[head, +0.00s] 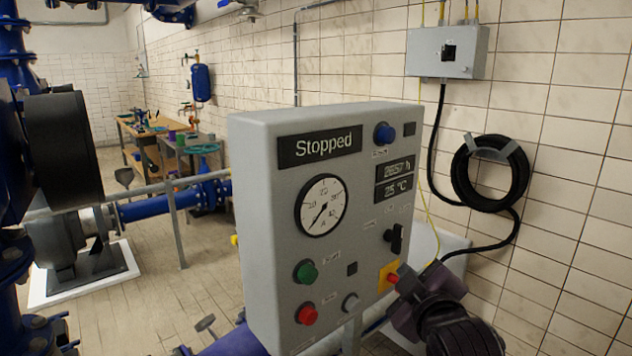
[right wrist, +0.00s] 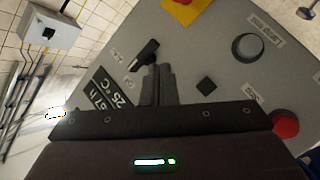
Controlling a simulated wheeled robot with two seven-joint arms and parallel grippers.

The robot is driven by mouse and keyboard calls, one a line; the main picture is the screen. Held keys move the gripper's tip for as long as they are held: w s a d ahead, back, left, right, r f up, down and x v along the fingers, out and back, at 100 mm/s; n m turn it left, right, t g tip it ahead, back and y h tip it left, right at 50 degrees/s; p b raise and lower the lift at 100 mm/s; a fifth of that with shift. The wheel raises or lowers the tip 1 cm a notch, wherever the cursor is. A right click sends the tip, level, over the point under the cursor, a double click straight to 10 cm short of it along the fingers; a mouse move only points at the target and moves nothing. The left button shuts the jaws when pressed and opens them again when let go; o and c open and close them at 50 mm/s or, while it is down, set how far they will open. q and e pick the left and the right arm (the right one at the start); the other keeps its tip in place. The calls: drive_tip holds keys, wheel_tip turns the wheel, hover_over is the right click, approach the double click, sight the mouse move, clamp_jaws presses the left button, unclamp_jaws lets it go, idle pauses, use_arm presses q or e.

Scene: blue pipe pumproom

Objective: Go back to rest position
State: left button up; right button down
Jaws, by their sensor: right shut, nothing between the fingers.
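My right gripper (head: 408,281) is at the lower right of the grey control panel (head: 262,240) in the head view, in front of its right edge. In the right wrist view its dark fingers (right wrist: 158,70) are together and empty. They point at the panel face close to the black rotary switch (right wrist: 145,55); I cannot tell whether they touch it. The switch (head: 394,238) is above the gripper in the head view. The panel display (head: 320,146) reads "Stopped". My left gripper is not in view.
The panel has a gauge (head: 321,205), a green button (head: 305,271), a red button (head: 306,314) and a red knob on a yellow plate (head: 386,287). A coiled black hose (head: 461,180) hangs on the tiled wall. Blue pipes and pump stand left; open floor lies between.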

drive_tip(key=s+f+m+g, duration=0.25)
drive_tip(key=s+f, duration=0.25)
drive_tip(key=f, duration=0.4)
drive_tip(key=s+f+m+g, duration=0.2)
drive_tip(key=s+f+g, duration=0.25)
drive_tip(key=f, duration=0.35)
drive_tip(key=s+d+f+m+g, duration=0.3)
drive_tip(key=s+f+g, duration=0.3)
drive_tip(key=s+f, duration=0.7)
wheel_tip(320, 180, down, 25)
drive_tip(key=s, duration=0.3)
drive_tip(key=s+d+f+g, duration=0.2)
drive_tip(key=s+d+f, duration=0.1)
drive_tip(key=s+f, duration=1.7)
drive_tip(key=shift+s+f, duration=0.25)
drive_tip(key=shift+f, duration=0.35)
